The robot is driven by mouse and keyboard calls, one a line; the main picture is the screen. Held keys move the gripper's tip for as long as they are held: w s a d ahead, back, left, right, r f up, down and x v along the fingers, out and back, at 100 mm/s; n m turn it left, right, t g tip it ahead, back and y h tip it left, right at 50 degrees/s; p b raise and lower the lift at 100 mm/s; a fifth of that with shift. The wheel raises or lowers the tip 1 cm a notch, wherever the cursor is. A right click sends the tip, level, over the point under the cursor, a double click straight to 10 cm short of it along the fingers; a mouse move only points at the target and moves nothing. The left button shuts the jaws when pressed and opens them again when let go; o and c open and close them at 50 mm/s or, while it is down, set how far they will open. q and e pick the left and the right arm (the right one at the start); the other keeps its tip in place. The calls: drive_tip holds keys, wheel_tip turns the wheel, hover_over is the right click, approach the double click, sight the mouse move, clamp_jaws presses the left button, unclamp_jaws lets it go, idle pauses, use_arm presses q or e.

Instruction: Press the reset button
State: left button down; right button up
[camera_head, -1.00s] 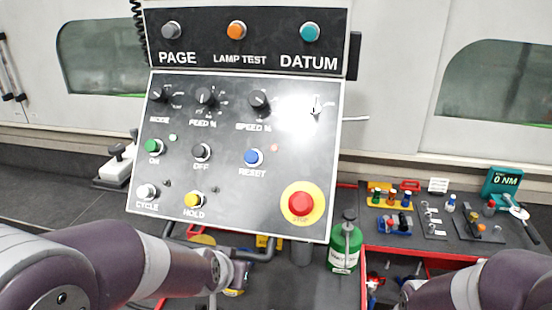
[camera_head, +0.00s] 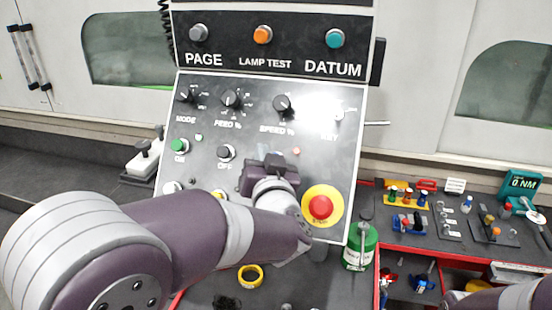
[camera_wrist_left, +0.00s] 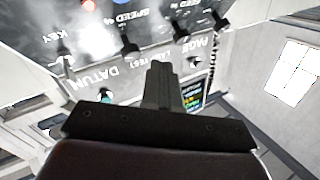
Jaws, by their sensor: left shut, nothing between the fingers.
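The grey control panel (camera_head: 328,160) stands in front of me, with labelled knobs and buttons. The blue reset button and its label are hidden behind my left gripper (camera_head: 268,163), which is in front of the middle of the panel. The gripper's fingers are shut with nothing between them; whether they touch the button cannot be told. In the left wrist view the shut fingers (camera_wrist_left: 160,78) reach towards the panel, which appears upside down. My right gripper is out of view; only part of that arm shows at the lower right.
The red stop button (camera_head: 320,207) on its yellow disc is close to the right of my left wrist. The green on button (camera_head: 179,146) and black off button (camera_head: 225,152) are to the left. A green bottle (camera_head: 360,247) and a tool cart (camera_head: 440,246) stand at the right.

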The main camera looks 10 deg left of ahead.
use_arm(q)
drive_tip(key=w+f+b, duration=0.4)
drive_tip(key=w+f, duration=0.1)
drive_tip(key=w, duration=0.1)
drive_tip(key=shift+w+d+f, duration=0.15)
drive_tip(key=shift+w, duration=0.15)
idle(2.1)
drive_tip(key=shift+w+f, duration=0.25)
drive_tip(key=shift+w, duration=0.05)
drive_tip(key=shift+w+f, duration=0.3)
drive_tip(key=shift+w, duration=0.05)
idle(0.9)
drive_tip(key=shift+s+r+p, duration=0.3)
drive_tip(key=shift+s+r, duration=0.25)
drive_tip(key=shift+s, duration=0.15)
